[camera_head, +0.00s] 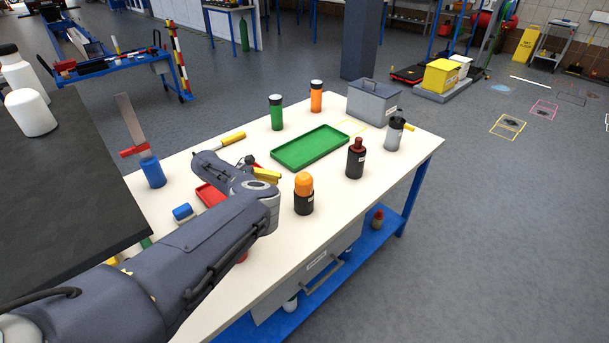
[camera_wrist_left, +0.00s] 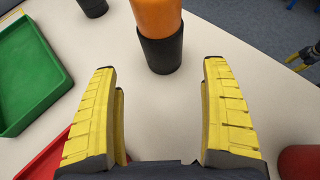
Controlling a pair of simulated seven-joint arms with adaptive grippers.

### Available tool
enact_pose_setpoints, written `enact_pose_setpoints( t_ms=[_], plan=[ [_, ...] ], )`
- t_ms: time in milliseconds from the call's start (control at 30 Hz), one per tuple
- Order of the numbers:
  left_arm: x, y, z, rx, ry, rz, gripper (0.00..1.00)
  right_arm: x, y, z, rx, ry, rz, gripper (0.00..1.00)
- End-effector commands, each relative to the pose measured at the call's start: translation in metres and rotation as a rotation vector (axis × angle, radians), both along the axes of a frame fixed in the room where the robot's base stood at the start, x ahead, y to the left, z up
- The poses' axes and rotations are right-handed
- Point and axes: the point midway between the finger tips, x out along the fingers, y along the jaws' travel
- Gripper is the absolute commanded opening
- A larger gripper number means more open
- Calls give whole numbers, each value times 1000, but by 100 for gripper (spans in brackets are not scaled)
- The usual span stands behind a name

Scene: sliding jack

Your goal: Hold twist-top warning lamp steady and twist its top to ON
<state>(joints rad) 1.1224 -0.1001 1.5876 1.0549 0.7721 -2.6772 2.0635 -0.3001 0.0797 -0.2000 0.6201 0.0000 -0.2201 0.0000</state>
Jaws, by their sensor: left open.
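The warning lamp (camera_head: 304,193), with an orange domed top and black base, stands upright on the white table near its front edge. In the left wrist view the lamp (camera_wrist_left: 162,50) stands just beyond the fingertips, roughly between them, with its top cut off by the frame. My left gripper (camera_head: 267,175) has yellow fingers and reaches in beside the lamp on its left. In the wrist view the gripper (camera_wrist_left: 160,68) is open and empty, with no finger seen touching the lamp. My right gripper is not recognisable in either view.
A green tray (camera_head: 310,147) lies behind the lamp, and a dark bottle (camera_head: 356,158) stands to its right. A red tray (camera_head: 208,194) lies partly under my left arm. Green (camera_head: 276,113) and orange (camera_head: 316,97) containers and a grey box (camera_head: 372,103) stand farther back.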

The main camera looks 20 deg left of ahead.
Motion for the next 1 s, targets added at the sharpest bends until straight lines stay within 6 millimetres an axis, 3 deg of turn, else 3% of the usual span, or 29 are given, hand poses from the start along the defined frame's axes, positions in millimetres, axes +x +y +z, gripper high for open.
enact_pose_setpoints(
  t_ms=[267, 1000],
  plan=[
    [-1, -12, -10, 5, 25, -8, 81, 0, 0, 0, 0, 0, 0, 44],
    [20, -76, -46, 3, 23, -6, 81, 0, 0, 0, 0, 0, 0, 44]
  ],
)
